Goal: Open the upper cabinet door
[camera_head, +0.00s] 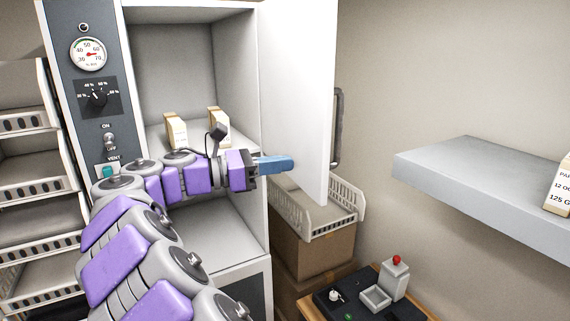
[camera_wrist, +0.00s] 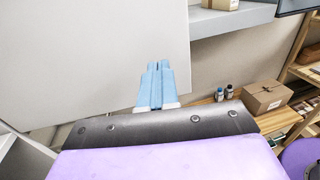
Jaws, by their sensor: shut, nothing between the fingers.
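The upper cabinet door (camera_head: 295,85) is a white panel standing wide open on the right side of the cabinet, with a dark vertical handle (camera_head: 338,125) on its far side. The upper compartment (camera_head: 172,75) is exposed. My gripper (camera_head: 290,163) has blue fingers, shut and empty, in front of the door's inner face near its lower part. I cannot tell whether they touch it. In the wrist view the shut fingers (camera_wrist: 157,68) point toward the door panel (camera_wrist: 90,55), which fills the upper left. The handle is not visible in the wrist view.
Two small cartons (camera_head: 176,131) stand inside the upper compartment. A white basket (camera_head: 325,210) on cardboard boxes (camera_head: 310,250) sits below the door. A grey wall shelf (camera_head: 480,185) is at right. A small table with a control box (camera_head: 380,295) stands low in front. A control panel (camera_head: 92,100) is left.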

